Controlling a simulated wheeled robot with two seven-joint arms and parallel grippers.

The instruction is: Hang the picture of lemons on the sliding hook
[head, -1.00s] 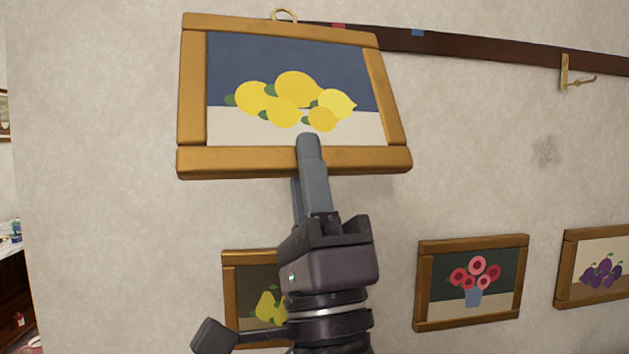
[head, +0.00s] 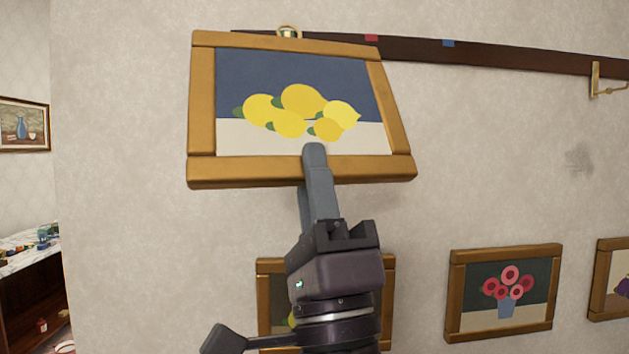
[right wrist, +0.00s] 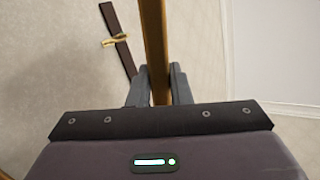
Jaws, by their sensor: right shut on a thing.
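The picture of lemons (head: 300,105) has a wooden frame and a small ring (head: 289,32) at its top. My right gripper (head: 314,160) is shut on the bottom bar of its frame and holds it up, slightly tilted, before the wall. In the right wrist view the frame (right wrist: 154,45) shows edge-on between the fingers (right wrist: 155,85). The brass sliding hook (head: 597,80) is on the dark rail (head: 500,58), well to the right of the picture. The hook also shows in the right wrist view (right wrist: 115,41). My left gripper is not in view.
Red (head: 371,38) and blue (head: 448,43) marks sit on the rail. Below hang a flower picture (head: 505,290), a partly hidden picture (head: 275,270) and a cut-off one (head: 612,280). A dark smudge (head: 579,158) marks the wall. A marble-topped cabinet (head: 30,255) stands far left.

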